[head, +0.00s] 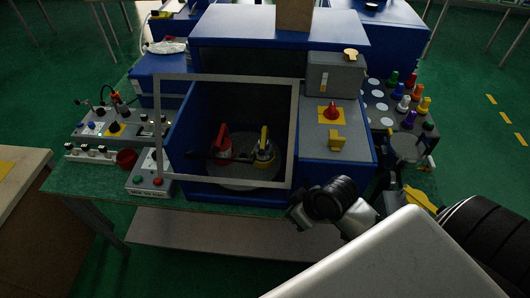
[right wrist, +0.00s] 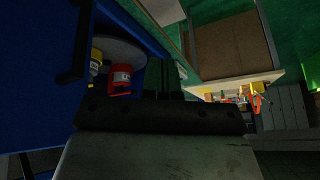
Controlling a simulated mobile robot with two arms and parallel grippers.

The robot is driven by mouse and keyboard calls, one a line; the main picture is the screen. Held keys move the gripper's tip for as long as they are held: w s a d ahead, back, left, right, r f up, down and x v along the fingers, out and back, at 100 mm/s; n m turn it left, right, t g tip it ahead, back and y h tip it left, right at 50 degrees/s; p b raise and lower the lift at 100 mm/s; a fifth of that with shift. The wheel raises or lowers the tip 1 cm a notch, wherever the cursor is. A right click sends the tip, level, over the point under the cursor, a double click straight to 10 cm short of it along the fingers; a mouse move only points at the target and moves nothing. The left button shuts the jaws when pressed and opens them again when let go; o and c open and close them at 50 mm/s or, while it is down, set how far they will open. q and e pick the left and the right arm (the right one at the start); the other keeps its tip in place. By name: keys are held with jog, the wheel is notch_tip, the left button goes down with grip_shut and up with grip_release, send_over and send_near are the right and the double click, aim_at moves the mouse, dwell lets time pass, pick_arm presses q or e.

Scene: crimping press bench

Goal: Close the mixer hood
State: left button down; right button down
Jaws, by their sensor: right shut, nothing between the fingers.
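The mixer is a blue box (head: 245,57) on the bench. Its hood (head: 226,78) shows as a thin grey rectangular frame around a see-through pane at the mixer's front; I cannot tell its exact angle. Through it I see a round grey turntable (head: 240,178) with a red container (head: 222,147) and a yellow-topped one (head: 264,152). They also show in the right wrist view, the red one (right wrist: 121,80) nearer. My right gripper (head: 297,214) is shut and empty, just below and right of the frame's lower right corner, with no clear contact. My left gripper is out of view.
A grey panel with a red knob (head: 332,112) is right of the chamber. A rack of coloured pieces (head: 398,100) stands beyond it. A small button box (head: 150,178) and control panels (head: 118,127) are at the left. Green floor lies in front.

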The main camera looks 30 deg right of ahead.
jog(key=w+d+r+n+y, duration=0.1)
jog(key=r+n+y, duration=0.1)
jog(key=r, duration=0.7)
jog(key=w+d+r+n+t+y, duration=0.1)
jog(key=w+r+n+y, duration=0.15)
jog(key=r, duration=0.65)
jog(key=w+d+r+n+y, duration=0.1)
jog(key=r+n+y, duration=0.1)
jog(key=r, duration=0.6)
jog(key=p, duration=0.5)
send_over(247, 159)
jog(key=s+d, duration=0.2)
jog(key=d, duration=0.1)
notch_tip(247, 159, down, 5)
jog(key=f, duration=0.1)
jog(key=f+p, duration=0.1)
jog(key=f, duration=0.1)
jog(key=shift+w+a+f+h, duration=0.15)
jog(key=shift+a+f+h, duration=0.1)
jog(key=shift+a, duration=0.05)
jog(key=shift+f+p, duration=0.3)
jog(key=shift+f, duration=0.25)
